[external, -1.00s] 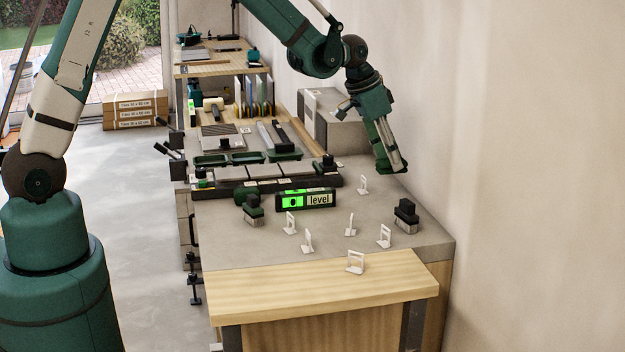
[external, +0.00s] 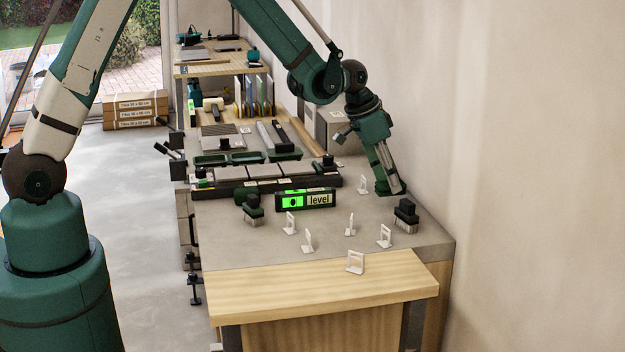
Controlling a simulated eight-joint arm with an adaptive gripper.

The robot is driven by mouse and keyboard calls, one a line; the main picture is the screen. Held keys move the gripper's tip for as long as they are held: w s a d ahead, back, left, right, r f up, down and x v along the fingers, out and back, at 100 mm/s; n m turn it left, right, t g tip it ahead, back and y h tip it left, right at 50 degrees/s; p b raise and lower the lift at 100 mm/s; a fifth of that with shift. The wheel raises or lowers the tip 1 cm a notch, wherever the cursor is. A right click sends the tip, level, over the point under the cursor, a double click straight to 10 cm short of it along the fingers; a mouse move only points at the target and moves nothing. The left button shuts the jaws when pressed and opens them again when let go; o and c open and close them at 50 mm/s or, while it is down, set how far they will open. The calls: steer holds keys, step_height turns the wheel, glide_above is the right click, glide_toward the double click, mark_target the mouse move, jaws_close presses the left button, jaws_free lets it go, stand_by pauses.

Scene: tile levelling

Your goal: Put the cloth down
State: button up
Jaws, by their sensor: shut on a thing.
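My gripper (external: 394,188) points down over the right side of the grey worktop, near the wall. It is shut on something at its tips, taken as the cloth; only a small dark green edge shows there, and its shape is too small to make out. The tips are low, just behind a black-handled block (external: 406,215) and to the right of a white clip (external: 363,184). I cannot tell whether the held thing touches the worktop.
Several white clips (external: 350,224) stand about the grey worktop (external: 325,240). A level with a green display (external: 305,199) and another black-handled block (external: 253,213) stand left of my gripper. Trays (external: 285,154) and tools lie farther back.

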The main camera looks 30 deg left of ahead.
mark_target(390, 192)
steer(key=shift+f, duration=0.15)
steer(key=shift+f, duration=1.75)
steer(key=shift+f, duration=0.2)
steer(key=o, duration=0.9)
steer(key=shift+r, duration=0.15)
steer(key=shift+v, duration=6.05)
steer(key=shift+a+r, duration=0.1)
